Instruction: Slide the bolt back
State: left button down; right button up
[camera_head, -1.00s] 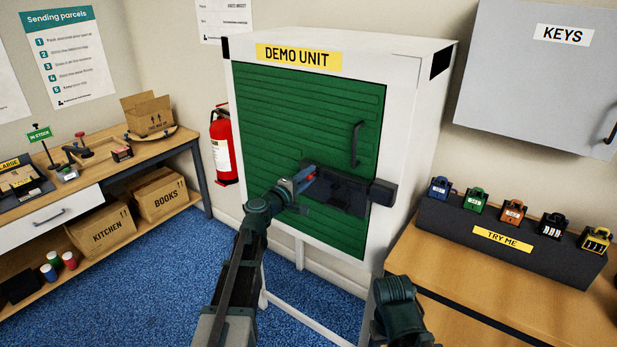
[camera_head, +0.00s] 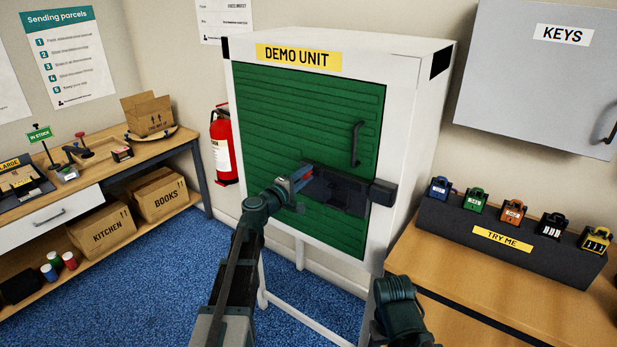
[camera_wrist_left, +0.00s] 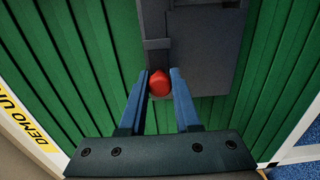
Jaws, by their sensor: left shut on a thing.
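The green slatted door (camera_head: 300,110) of the white demo unit is closed. A dark bolt (camera_head: 340,192) is mounted across its lower half, with a dark block (camera_head: 383,192) at the frame on the right. My left gripper (camera_head: 303,178) is at the left part of the bolt. In the left wrist view, its blue fingers (camera_wrist_left: 160,88) are shut on the bolt's red knob (camera_wrist_left: 160,82). The bolt's dark plate (camera_wrist_left: 200,55) lies just beyond the knob. I cannot tell whether the bar's end sits in the block. My right arm shows at the bottom, its jaws out of sight.
A black handle (camera_head: 356,144) stands out from the door above the bolt. A bench at right holds a dark "TRY ME" stand (camera_head: 510,240) with several padlocks. A red fire extinguisher (camera_head: 223,145) and a workbench with cartons are at left. Blue carpet is clear between.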

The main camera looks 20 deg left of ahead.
pick_arm(q)
jog(key=a, duration=0.1)
jog(key=w+a, duration=0.1)
jog(key=a, duration=0.1)
jog(key=shift+w, duration=0.1)
jog(key=shift+a, duration=0.1)
jog(key=c, duration=0.6)
grip_release()
jog(key=shift+a, duration=0.1)
jog(key=v, duration=1.3)
jog(key=shift+s, duration=0.4)
